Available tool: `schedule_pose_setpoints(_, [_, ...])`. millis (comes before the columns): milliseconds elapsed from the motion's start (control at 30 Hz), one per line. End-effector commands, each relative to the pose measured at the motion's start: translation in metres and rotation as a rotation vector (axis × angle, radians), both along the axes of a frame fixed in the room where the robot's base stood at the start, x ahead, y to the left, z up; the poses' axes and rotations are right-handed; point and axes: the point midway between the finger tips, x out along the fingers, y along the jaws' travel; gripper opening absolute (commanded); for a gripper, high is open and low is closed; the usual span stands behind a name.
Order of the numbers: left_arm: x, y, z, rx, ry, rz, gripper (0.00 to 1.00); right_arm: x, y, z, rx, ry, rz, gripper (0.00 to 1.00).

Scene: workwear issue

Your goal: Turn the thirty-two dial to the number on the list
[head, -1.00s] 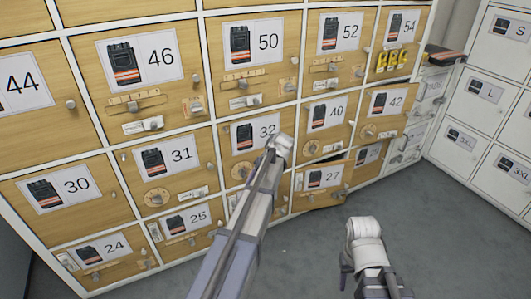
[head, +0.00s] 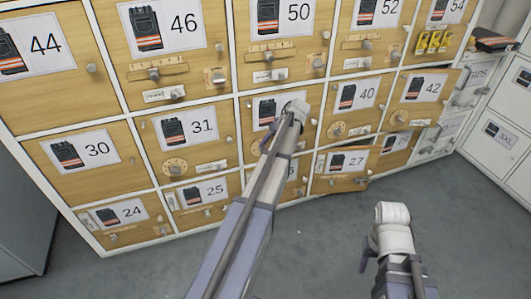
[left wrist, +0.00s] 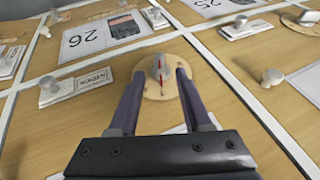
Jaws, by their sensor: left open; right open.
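The thirty-two dial shows in the left wrist view as a round wooden disc (left wrist: 172,108) with a grey knob (left wrist: 158,66) and a red mark on it. My left gripper (left wrist: 158,78) is open, with one finger on each side of the knob. I cannot tell whether the fingers touch it. In the head view my left arm covers the number and much of locker 32 (head: 262,105); its dial (head: 256,148) shows only in part. My right gripper (head: 369,258) is mostly hidden beside its white wrist, low over the floor. I see no list.
Numbered wooden lockers surround it, with dials, sliders and latches. The door of locker 27 (head: 340,182) stands ajar, just right of my left arm. White lockers (head: 500,135) stand at the right. The grey floor (head: 310,245) in front is clear.

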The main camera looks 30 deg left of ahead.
Motion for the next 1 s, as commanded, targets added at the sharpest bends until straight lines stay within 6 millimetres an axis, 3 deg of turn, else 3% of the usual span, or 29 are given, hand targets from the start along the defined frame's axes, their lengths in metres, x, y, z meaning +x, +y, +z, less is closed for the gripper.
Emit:
schedule_pose_setpoints(33, [0.0, 0.004, -0.013, 0.0, 0.0, 0.001, 0.49, 0.0, 0.0, -0.013, 0.001, 0.0, 0.001, 0.5])
schedule_pose_setpoints(200, [0.0, 0.014, -0.029, 0.0, 0.001, 0.002, 0.49, 0.0, 0.0, -0.029, 0.002, 0.0, -0.001, 0.5])
schedule_pose_setpoints(567, [0.0, 0.018, -0.031, 0.0, 0.0, 0.0, 0.49, 0.0, 0.0, -0.031, 0.002, 0.0, -0.002, 0.5])
schedule_pose_setpoints(1000, [0.0, 0.018, -0.031, 0.001, -0.001, 0.0, 0.01, 0.0, 0.0, -0.031, 0.002, 0.0, -0.002, 0.5])
